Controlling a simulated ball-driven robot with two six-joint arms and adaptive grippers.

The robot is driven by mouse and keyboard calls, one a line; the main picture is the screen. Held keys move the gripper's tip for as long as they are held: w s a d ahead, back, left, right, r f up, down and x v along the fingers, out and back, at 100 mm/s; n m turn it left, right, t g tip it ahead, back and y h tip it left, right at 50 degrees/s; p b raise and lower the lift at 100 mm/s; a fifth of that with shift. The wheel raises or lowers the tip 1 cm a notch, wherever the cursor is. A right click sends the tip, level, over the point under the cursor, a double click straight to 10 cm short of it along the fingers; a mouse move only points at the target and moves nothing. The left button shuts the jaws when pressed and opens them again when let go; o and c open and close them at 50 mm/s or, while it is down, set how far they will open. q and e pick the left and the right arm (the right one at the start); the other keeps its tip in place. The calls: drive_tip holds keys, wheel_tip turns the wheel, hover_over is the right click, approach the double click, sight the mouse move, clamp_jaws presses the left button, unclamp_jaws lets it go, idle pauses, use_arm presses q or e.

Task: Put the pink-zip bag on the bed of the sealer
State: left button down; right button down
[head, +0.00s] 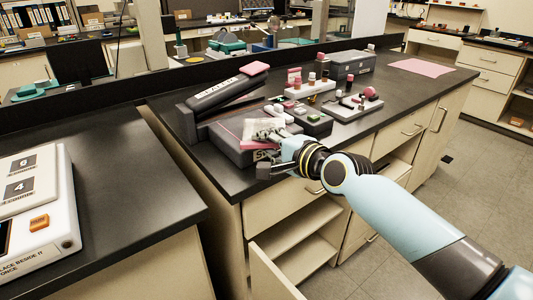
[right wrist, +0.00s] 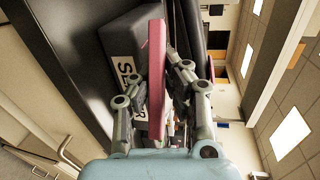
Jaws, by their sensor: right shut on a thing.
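The dark grey sealer (head: 222,148) stands on the black bench with its long upper arm (head: 222,93) raised. Part of its front label shows in the right wrist view (right wrist: 122,70). The pink-zip bag shows in the right wrist view as a flat pink-red piece (right wrist: 156,70) between my fingers, beside the sealer's body. My right gripper (head: 264,130) is shut on the bag at the sealer's front right. Whether the bag touches the bed cannot be told. My left gripper is not in view.
Small dark trays (head: 305,122) with coloured items sit right of the sealer. A pink mat (head: 421,68) lies at the far right.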

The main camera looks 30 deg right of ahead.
drive_tip(key=shift+f+b, duration=0.3)
drive_tip(key=shift+f, duration=0.8)
drive_tip(key=shift+f, duration=0.15)
drive_tip(key=c, duration=1.4)
unclamp_jaws()
